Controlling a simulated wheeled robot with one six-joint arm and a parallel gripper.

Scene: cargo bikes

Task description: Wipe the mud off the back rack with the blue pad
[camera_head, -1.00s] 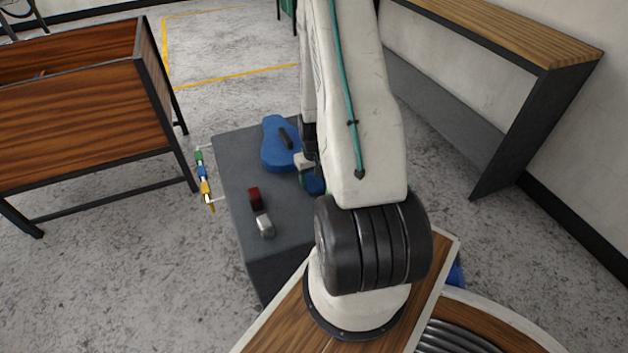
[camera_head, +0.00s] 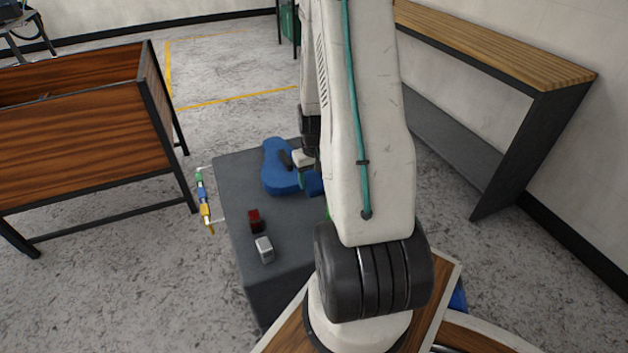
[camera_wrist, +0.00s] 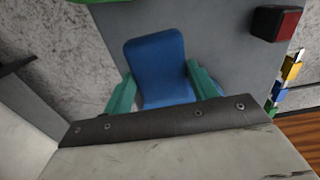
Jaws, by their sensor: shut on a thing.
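My gripper (camera_wrist: 160,88) is shut on the blue pad (camera_wrist: 155,62), with a teal finger on each side of it. In the head view, part of the pad (camera_head: 314,183) shows beside my arm, at the near right of a blue saddle-shaped thing on the grey table. I cannot tell whether the pad touches anything beneath it. My arm hides the right part of the table. I cannot make out the back rack or any mud in these views.
The grey table (camera_head: 235,205) carries the blue saddle-shaped thing (camera_head: 278,172), a red block (camera_head: 256,219) and a silver block (camera_head: 264,248). Coloured pieces (camera_head: 204,200) hang at its left edge. A wooden box on legs (camera_head: 90,145) stands left, a wood-topped bench (camera_head: 500,45) right.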

